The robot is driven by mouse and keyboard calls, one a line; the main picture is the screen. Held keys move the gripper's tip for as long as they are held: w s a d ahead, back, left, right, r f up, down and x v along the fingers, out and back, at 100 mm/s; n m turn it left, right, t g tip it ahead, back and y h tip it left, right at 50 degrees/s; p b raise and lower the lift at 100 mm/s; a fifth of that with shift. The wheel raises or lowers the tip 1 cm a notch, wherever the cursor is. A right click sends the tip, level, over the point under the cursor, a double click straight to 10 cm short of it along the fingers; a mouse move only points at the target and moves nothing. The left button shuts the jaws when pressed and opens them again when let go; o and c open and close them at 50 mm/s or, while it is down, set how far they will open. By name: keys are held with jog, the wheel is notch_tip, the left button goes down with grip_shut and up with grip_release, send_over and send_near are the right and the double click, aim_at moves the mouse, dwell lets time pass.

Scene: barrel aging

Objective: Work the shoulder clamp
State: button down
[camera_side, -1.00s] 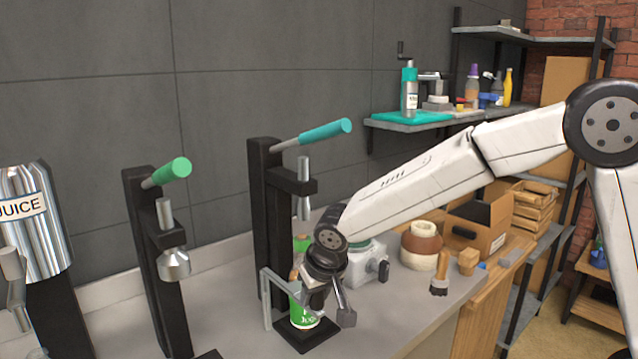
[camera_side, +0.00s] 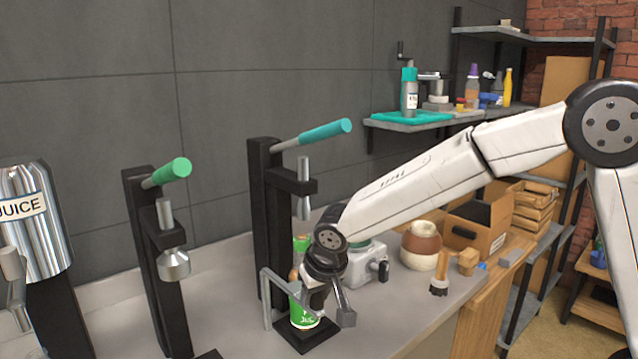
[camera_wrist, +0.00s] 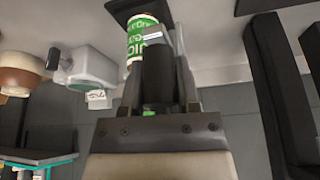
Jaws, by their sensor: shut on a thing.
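A green and white bottle (camera_side: 304,315) stands on the black base plate (camera_side: 308,338) of the press with the teal handle (camera_side: 325,132). The grey metal clamp bracket (camera_side: 266,300) stands beside the bottle at its left, with its top bar running toward my gripper. My gripper (camera_side: 318,298) points down at the bottle's shoulder and is shut on the clamp; the contact is mostly hidden. In the wrist view the bottle (camera_wrist: 146,38) shows beyond my fingers (camera_wrist: 162,92), with a dark part between them.
A second press with a green handle (camera_side: 172,172) and a steel juice dispenser (camera_side: 35,220) stand at the left. Behind my gripper are a white grinder-like machine (camera_side: 366,262) and a brown-and-cream pot (camera_side: 421,246).

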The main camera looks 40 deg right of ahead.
jog(key=shift+a, duration=0.15)
jog(key=w+a+m+h, duration=0.1)
jog(key=a+m, duration=0.3)
jog(key=a, duration=0.3)
jog(key=shift+w+a, duration=0.25)
jog(key=shift+w, duration=0.15)
jog(key=shift+c, duration=1.6)
grip_release()
jog(key=shift+g, duration=0.3)
jog(key=shift+r+h, duration=0.1)
jog(key=shift+h, duration=0.2)
jog(key=v, duration=0.7)
jog(key=shift+s+r, duration=0.15)
jog(key=shift+r, duration=0.15)
